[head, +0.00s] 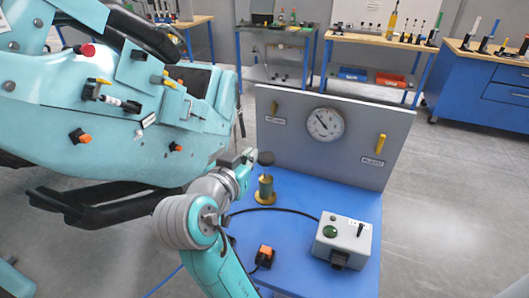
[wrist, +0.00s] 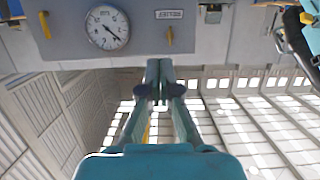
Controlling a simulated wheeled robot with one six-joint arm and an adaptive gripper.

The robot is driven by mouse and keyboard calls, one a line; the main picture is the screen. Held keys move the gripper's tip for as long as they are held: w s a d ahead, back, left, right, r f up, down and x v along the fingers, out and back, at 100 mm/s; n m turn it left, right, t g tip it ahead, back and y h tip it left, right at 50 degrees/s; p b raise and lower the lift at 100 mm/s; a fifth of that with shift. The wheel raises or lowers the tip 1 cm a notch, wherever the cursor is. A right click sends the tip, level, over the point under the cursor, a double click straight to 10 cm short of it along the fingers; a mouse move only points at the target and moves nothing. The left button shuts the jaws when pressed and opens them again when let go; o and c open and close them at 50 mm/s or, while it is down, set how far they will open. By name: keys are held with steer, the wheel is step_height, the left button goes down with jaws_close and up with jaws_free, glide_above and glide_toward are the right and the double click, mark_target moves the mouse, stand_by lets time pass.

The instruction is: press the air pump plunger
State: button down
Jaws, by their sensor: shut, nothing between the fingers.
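The air pump (head: 265,190) is a small brass cylinder standing on the blue bench top, with a round dark plunger knob (head: 265,158) above it. The knob stands clear of the cylinder. My gripper (head: 246,156) is just left of the knob in the head view, at about its height; I cannot tell whether they touch. In the wrist view my gripper (wrist: 160,72) has its fingers together, with nothing between them. The pump does not show clearly in the wrist view. My arm hides part of the bench.
A grey panel (head: 290,165) with a dial gauge (head: 325,124) and yellow levers stands behind the pump. A grey control box (head: 342,240) with a green button and an orange switch (head: 265,254) are on the bench. A large teal coaster train (head: 60,115) fills the left.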

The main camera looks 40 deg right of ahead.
glide_above(267, 154)
steer(key=s+a, duration=0.2)
step_height(267, 154, down, 2)
steer(key=shift+w+a+f, duration=0.15)
steer(key=shift+f, duration=0.05)
step_height(267, 154, down, 3)
steer(key=shift+w+f, duration=0.1)
steer(key=shift+f, duration=0.45)
steer(key=shift+f, duration=2.95)
steer(key=shift+r, duration=0.45)
step_height(267, 154, up, 4)
steer(key=shift+f, duration=0.1)
steer(key=v, duration=0.9)
steer(key=shift+s+a, duration=0.25)
steer(key=shift+s, duration=0.1)
